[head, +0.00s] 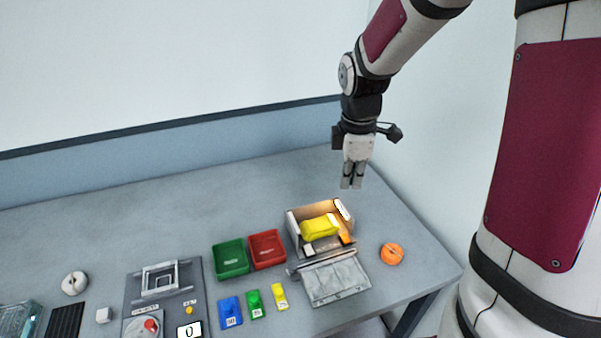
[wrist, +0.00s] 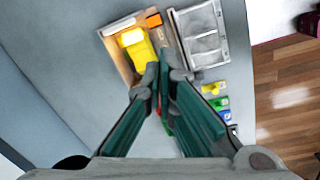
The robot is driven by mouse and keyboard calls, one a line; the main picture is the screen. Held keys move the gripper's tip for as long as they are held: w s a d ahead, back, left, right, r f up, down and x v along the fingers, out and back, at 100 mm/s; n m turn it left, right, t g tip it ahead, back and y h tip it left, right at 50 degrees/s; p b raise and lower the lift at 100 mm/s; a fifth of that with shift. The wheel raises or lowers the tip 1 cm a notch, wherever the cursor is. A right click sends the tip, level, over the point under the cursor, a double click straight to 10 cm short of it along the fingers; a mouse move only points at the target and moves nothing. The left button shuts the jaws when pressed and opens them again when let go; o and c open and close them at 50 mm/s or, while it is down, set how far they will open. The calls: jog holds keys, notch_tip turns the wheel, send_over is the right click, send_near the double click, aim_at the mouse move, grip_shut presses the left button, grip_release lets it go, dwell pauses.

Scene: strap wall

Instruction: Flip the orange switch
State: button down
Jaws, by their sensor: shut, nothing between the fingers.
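I cannot tell for certain which orange thing is the switch. A small orange piece (head: 345,238) sits inside the open box (head: 293,228) at its front right corner, and it also shows in the wrist view (wrist: 153,20). A round orange object (head: 391,254) lies on the table right of the box, outside the wrist view. My gripper (head: 352,187) is shut and empty, pointing down above the table behind the box, apart from everything. In the wrist view its fingertips (wrist: 165,76) meet in front of the box's near end.
A yellow block (head: 320,228) lies in the box, whose grey lid (head: 334,281) is folded forward. Green (head: 231,260) and red (head: 267,249) trays stand to its left. Blue, green and yellow pieces lie in front. A panel (head: 137,294) is further left. The table's back is clear.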

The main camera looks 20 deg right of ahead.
aim_at(348, 242)
jog(key=w+d+f+n+g, duration=0.1)
jog(key=w+d+f+n, duration=0.1)
jog(key=f, duration=0.6)
jog(key=shift+d+f+n+y+p, duration=0.4)
jog(key=shift+d+n, duration=0.25)
jog(key=shift+n, duration=0.55)
notch_tip(348, 242, down, 14)
jog(key=shift+p, duration=0.8)
jog(key=shift+s, duration=0.1)
jog(key=shift+s+f, duration=0.1)
jog(key=shift+f, duration=0.2)
